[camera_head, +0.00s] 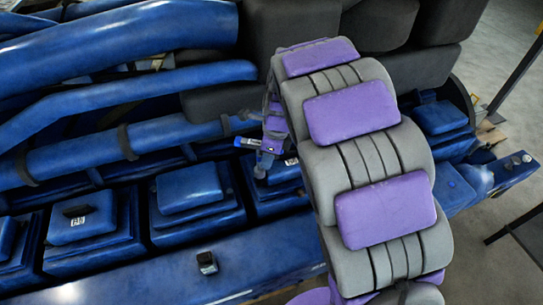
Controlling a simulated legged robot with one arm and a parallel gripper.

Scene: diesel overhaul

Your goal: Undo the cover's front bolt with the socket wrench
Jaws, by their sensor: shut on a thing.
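My gripper (268,147) is beside my large padded arm, over the engine near the middle of the view. It is shut on what looks like the socket wrench (247,142), whose blue end with a pale tip sticks out to the left. A short dark part below the gripper reaches down to the left edge of a blue cover (287,172) with a small white label. My arm hides the right side of this cover. The front bolt is too small and too covered to make out, so I cannot tell whether the socket sits on it.
Similar blue covers stand in a row to the left, one with a label (79,217) and one nearer (188,187). Thick blue pipes (120,45) run behind. A small dark block (207,262) sits on the blue front ledge (160,275). Open floor shows at right.

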